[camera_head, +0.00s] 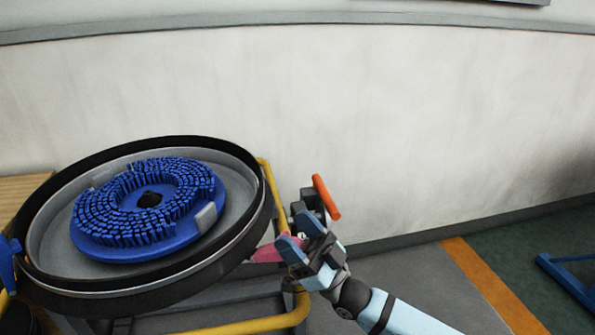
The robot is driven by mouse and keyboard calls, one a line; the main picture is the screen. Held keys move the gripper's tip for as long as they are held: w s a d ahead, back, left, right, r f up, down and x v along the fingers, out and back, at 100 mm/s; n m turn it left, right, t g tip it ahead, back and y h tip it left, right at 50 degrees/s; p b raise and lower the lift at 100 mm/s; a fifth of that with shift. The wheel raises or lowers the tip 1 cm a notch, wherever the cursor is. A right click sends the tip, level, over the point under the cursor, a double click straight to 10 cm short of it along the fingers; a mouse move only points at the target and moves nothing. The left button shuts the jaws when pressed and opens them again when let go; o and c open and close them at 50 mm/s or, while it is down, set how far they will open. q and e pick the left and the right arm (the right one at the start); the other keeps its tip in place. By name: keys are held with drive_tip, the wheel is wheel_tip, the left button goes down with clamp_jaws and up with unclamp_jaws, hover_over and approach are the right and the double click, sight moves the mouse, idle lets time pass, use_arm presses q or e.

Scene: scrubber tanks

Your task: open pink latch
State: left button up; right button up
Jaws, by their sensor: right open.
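The pink latch (266,254) shows at the right side of the round tank, low by its rim, and part of it is hidden behind my right gripper. My right gripper (297,238) is open, with its fingers over the outer end of the latch. I cannot tell whether the fingers touch it. The tank (258,211) has a black rim and a grey inside.
A round blue brush (135,243) lies in the tank. An orange handle (326,197) on a dark mount stands just behind my right gripper. A yellow tube frame (301,306) runs below. A pale wall (420,130) closes the back; floor at right is mostly clear.

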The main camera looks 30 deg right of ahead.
use_arm(q)
wheel_tip(320, 180, down, 6)
drive_tip(key=s+a+g+y+p, duration=0.2)
drive_tip(key=a+g+p, duration=0.1)
drive_tip(key=p, duration=0.1)
drive_tip(key=shift+s+r, duration=0.25)
use_arm(e)
wheel_tip(320, 180, up, 17)
drive_tip(key=shift+f, duration=0.1)
